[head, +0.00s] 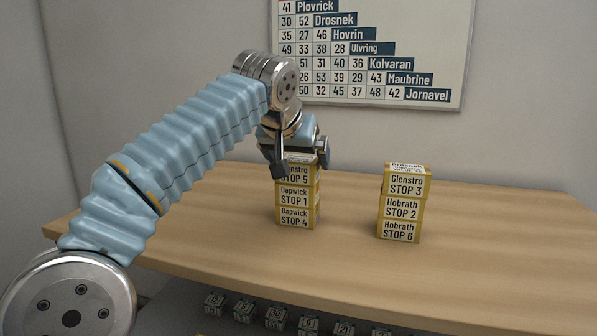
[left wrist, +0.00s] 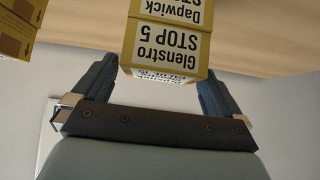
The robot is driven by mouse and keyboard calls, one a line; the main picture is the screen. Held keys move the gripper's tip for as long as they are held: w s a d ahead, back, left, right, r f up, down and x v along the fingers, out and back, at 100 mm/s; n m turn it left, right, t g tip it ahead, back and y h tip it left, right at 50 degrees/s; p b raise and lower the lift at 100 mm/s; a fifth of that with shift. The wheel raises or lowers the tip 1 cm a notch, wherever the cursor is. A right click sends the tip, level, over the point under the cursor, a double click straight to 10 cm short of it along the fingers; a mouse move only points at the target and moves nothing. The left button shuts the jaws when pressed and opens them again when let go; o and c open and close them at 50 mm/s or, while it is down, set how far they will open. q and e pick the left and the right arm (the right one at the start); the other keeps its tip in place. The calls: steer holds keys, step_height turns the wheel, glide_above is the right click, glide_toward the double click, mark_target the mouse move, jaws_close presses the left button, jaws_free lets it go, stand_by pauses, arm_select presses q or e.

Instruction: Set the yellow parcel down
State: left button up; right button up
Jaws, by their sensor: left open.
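A yellow parcel with a white label reading "Glenstro STOP 5" (head: 303,176) sits on top of a stack of yellow parcels. Under it are the "Dapwick STOP 1" parcel (head: 296,197) and the "Dapwick STOP 4" parcel (head: 296,217). My left gripper (head: 297,166) is at the top of this stack, open, with its fingers on either side of the top parcel. In the left wrist view the top parcel (left wrist: 172,54) shows between the fingertips of the gripper (left wrist: 155,75), with gaps beside it. My right gripper is not in view.
A second stack of yellow parcels, with "Glenstro STOP 3" (head: 406,186) on top, stands to the right. The wooden counter (head: 500,240) is clear around both stacks. Small labelled blocks (head: 275,316) line up below its front edge. A chart (head: 400,60) hangs behind.

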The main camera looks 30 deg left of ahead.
mark_target(298, 158)
arm_select(q)
steer(key=x, duration=0.3)
steer(key=shift+w+a+f, duration=0.1)
steer(key=c, duration=1)
